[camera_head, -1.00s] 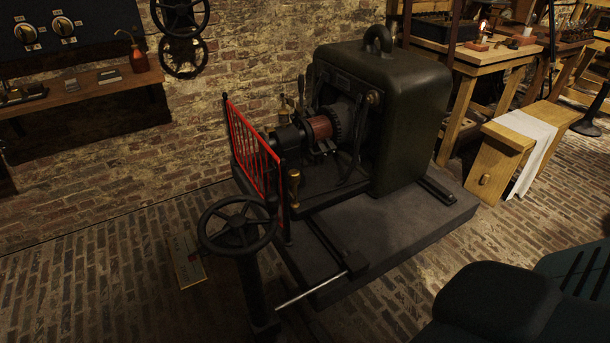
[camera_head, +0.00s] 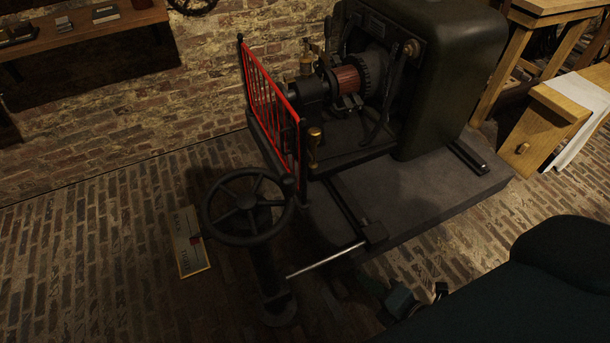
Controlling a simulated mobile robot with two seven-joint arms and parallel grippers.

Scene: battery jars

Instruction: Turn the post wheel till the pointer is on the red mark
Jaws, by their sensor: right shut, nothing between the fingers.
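The black spoked post wheel (camera_head: 222,204) lies nearly flat on top of a dark post (camera_head: 266,268) at lower centre-left. A pale plate (camera_head: 187,262) with dark lettering shows just left of the wheel, partly behind its rim. A small red mark (camera_head: 196,238) is at the plate's right side. I cannot make out a pointer with certainty. My right gripper (camera_head: 388,291) is low in the dark, right of the post and apart from the wheel. It is shut and empty; its fingers are hard to see. My left gripper is not in view.
A dark generator (camera_head: 440,75) stands on a grey plinth (camera_head: 425,205) behind the wheel. A red railing (camera_head: 268,105) is close behind the wheel. A metal rod (camera_head: 325,260) sticks out towards the post. Brick floor (camera_head: 90,250) is clear on the left.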

